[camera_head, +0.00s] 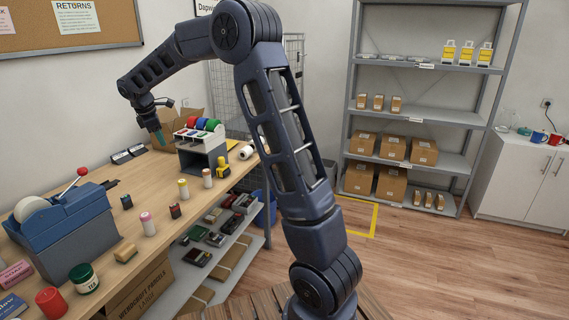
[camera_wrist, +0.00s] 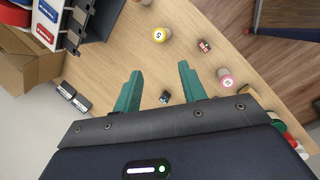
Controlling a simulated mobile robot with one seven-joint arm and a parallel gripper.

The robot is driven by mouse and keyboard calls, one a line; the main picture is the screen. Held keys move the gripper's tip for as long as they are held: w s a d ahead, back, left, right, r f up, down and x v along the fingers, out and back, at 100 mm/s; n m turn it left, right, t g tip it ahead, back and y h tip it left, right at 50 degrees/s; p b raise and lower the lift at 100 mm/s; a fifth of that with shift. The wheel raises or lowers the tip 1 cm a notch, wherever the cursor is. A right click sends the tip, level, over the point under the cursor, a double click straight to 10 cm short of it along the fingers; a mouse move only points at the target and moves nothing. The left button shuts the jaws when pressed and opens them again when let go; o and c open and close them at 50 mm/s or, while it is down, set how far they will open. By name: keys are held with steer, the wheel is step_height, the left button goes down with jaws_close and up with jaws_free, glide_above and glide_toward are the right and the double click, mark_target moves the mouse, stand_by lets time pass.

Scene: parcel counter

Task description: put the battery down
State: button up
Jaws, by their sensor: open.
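My gripper (camera_head: 160,137) is raised above the far left part of the workbench. In the wrist view its two teal fingers (camera_wrist: 157,72) are apart with nothing held between them. A small dark block with a blue part (camera_wrist: 165,97), possibly the battery, stands on the bench below, apart from the fingers; it also shows in the head view (camera_head: 126,201). A similar dark block with red (camera_head: 175,210) stands nearer the bench's front edge, also seen in the wrist view (camera_wrist: 205,46). I cannot tell for sure which one is the battery.
A pink-topped cylinder (camera_head: 148,224) and a yellow-topped one (camera_head: 183,189) stand near these blocks. A grey rack with coloured rolls (camera_head: 203,152) and a cardboard box (camera_wrist: 25,68) are at the far end. A blue tape dispenser (camera_head: 62,230) stands at left. Bare wood lies between the small items.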

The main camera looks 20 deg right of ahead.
steer(key=s+d+r+m+y, duration=0.1)
steer(key=s+d+r+m, duration=0.35)
steer(key=s+d, duration=0.6)
steer(key=s+d+r+m, duration=0.45)
steer(key=s+d, duration=0.45)
steer(key=d, duration=0.3)
steer(key=s+d+f+m, duration=0.2)
steer(key=s+d+m, duration=0.1)
steer(key=s, duration=0.4)
steer(key=s+d+f+m+t+y, duration=0.1)
steer(key=s+d+f+m, duration=0.2)
steer(key=s, duration=0.4)
steer(key=s+d+f+m, duration=0.2)
steer(key=s+d+m, duration=0.2)
steer(key=s, duration=0.3)
steer(key=shift+f+t, duration=0.3)
steer(key=shift+f, duration=0.05)
steer(key=shift+o, duration=0.4)
